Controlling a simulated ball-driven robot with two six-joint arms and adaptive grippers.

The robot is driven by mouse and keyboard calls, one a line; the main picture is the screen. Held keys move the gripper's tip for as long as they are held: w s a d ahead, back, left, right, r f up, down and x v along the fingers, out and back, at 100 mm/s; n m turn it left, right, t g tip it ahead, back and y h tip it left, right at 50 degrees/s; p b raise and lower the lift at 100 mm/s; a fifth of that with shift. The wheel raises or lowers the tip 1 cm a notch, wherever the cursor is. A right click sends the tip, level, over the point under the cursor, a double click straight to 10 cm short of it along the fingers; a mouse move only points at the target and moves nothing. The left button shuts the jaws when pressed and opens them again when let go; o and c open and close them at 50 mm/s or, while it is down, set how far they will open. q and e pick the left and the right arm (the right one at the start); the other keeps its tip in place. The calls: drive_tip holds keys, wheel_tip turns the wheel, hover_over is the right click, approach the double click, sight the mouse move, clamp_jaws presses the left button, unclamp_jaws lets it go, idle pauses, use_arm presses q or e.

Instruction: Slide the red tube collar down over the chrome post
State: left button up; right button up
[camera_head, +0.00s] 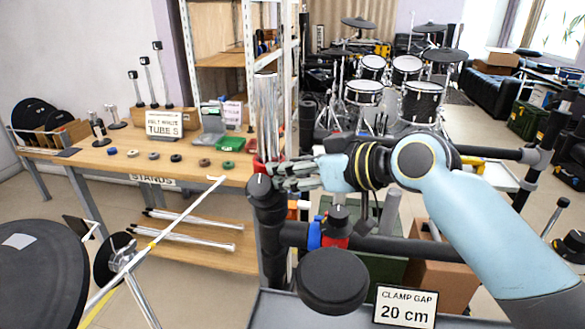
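The chrome post (266,105) stands upright left of centre, rising from a black rail joint (265,190). A red collar (258,164) shows at the foot of the post, just above the joint, and looks to be around it. Its right side is hidden behind my fingers. My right gripper (277,177) comes in from the right, with its grey fingertips at the collar and the post's foot. Whether the fingers grip the collar or only lie beside it cannot be told. My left gripper is not in view.
A black horizontal rail (380,238) runs right from the joint, carrying a red-and-blue clamp and a round black pad (332,281). A "CLAMP GAP 20 cm" sign (405,306) stands at front right. A wooden table (110,165) with small rings is at left. Drums (422,103) stand behind.

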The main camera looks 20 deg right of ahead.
drive_tip(key=v, duration=1.2)
idle(0.7)
